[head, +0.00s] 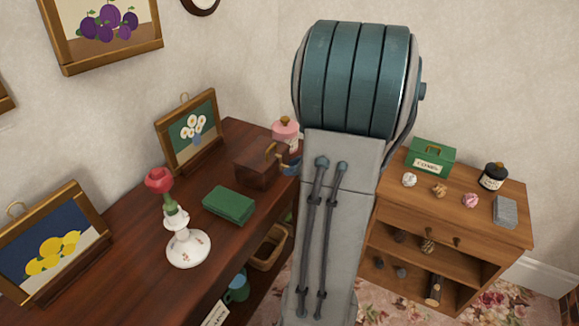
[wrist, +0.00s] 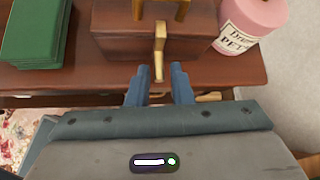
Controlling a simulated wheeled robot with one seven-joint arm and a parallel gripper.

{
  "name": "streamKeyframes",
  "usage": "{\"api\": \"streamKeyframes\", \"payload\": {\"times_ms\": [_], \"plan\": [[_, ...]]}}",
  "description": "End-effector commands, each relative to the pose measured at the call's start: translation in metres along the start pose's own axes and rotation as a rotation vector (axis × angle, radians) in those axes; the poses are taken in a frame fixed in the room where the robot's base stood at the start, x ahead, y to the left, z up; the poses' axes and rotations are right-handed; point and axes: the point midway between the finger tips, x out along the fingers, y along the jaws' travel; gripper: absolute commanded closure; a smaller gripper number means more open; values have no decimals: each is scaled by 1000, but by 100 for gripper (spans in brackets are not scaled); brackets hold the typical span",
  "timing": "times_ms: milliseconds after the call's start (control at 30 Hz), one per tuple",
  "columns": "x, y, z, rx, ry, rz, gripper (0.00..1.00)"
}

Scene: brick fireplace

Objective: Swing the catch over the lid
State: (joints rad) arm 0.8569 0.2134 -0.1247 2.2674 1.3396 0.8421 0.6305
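A dark brown wooden box (head: 257,165) sits on the sideboard. It also shows at the top of the wrist view (wrist: 120,40), with part of a brass handle on its lid. A narrow brass catch (wrist: 160,45) stands out at the box's front, its length running toward my gripper. My gripper (wrist: 162,70) is open, its two blue-grey fingers just in front of the box. The catch's near end lies in line with the gap between the fingertips; I cannot tell whether either finger touches it. In the head view my arm hides most of the gripper and the catch.
A pink jar (wrist: 250,15) stands right of the box, close to it. A green book-like block (wrist: 35,30) lies to the left. A white candlestick (head: 187,248) with a red rose and a framed flower picture (head: 190,130) share the sideboard (head: 130,270).

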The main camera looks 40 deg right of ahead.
Motion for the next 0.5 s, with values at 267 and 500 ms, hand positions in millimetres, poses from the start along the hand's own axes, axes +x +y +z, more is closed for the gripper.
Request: {"api": "streamKeyframes", "payload": {"times_ms": [267,500], "plan": [[-68,-2,1,2,0,-7,80],[-105,-2,1,2,-1,-5,80]]}}
